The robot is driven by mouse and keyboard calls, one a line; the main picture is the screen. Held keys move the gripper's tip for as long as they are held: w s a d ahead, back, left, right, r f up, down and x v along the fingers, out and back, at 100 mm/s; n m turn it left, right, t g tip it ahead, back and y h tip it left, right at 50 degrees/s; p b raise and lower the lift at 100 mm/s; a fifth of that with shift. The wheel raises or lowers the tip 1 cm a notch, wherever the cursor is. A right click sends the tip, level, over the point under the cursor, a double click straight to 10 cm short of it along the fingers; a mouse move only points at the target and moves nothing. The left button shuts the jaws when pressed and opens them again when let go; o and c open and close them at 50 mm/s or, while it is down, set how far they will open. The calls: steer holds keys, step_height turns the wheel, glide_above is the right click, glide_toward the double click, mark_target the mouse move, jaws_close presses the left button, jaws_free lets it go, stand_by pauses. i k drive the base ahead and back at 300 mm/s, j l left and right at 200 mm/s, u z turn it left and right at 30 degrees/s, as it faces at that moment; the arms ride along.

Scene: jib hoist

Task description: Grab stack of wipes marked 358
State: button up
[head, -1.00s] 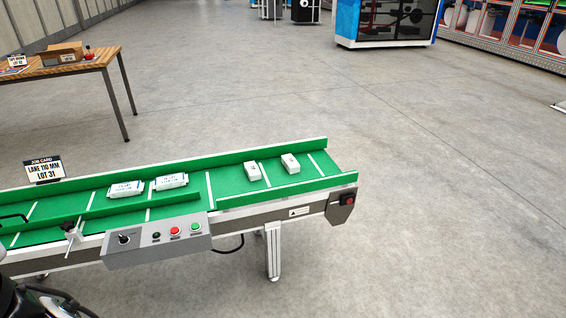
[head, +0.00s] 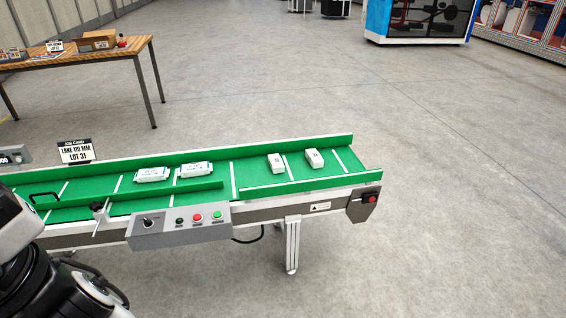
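No stack of wipes marked 358 can be made out; the print on the packs is too small to read. Two white packs with blue print, a left one (head: 153,175) and a right one (head: 196,169), lie on the green conveyor belt (head: 258,181). Two smaller white blocks, one (head: 276,163) and another (head: 314,158), lie further right on the belt, towards its end. My gripper is not in view; only part of my arm shows at the lower left.
A job card (head: 76,151) reading "LANE 110 MM LOT 31" stands at the belt's far side. A control box (head: 180,224) with buttons sits on the near side. A wooden table (head: 80,58) with a cardboard box (head: 97,40) stands behind. The floor to the right is clear.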

mark_target(275, 162)
steer(key=i+l, duration=0.35)
steer(key=i, duration=0.25)
steer(key=i+l, duration=0.35)
steer(key=i, duration=0.2)
steer(key=i+l, duration=0.35)
steer(key=i, duration=0.25)
steer(key=i+l, duration=0.35)
steer(key=i, duration=0.2)
